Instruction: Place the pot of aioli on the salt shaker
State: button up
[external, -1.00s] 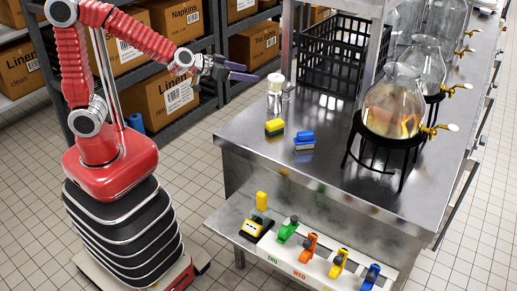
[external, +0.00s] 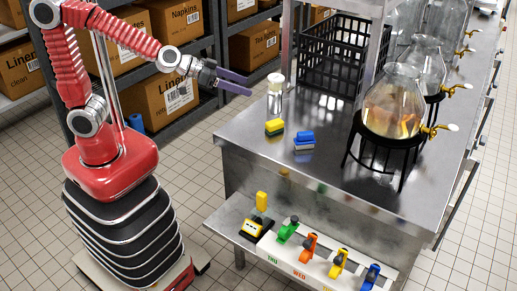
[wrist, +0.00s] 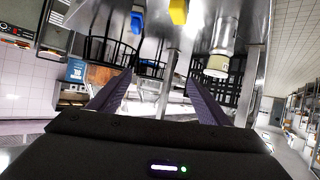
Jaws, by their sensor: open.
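A small pale pot (external: 275,78), which looks like the pot of aioli, sits on top of a clear, silvery cylinder (external: 275,103), which looks like the salt shaker. This upright stack stands near the left edge of the steel counter. In the wrist view, where the counter shows at the top, the pale pot (wrist: 217,67) and the cylinder (wrist: 226,37) lie right of the fingers. My gripper (external: 247,85) is open and empty, left of the stack and apart from it. Its dark purple fingers are spread in the wrist view (wrist: 159,78).
A black crate (external: 340,58) stands behind. A glass dispenser on a black stand (external: 392,105) is to the right.

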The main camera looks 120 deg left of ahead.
jog(key=s+d+m+h, duration=0.1)
jog(key=d+m+h, duration=0.6)
jog(key=d, duration=1.8)
jog(key=s+d+f+m+g+h, duration=0.1)
jog(key=s+d+g, duration=0.1)
jog(key=s+d, duration=0.2)
jog(key=s+d+f+m+g, duration=0.1)
jog(key=s+d, duration=0.4)
jog(key=s, duration=0.6)
jog(key=shift+d+f+m+g+h, duration=0.2)
jog(key=shift+f+m+g+h, duration=0.15)
jog(key=shift+f, duration=0.4)
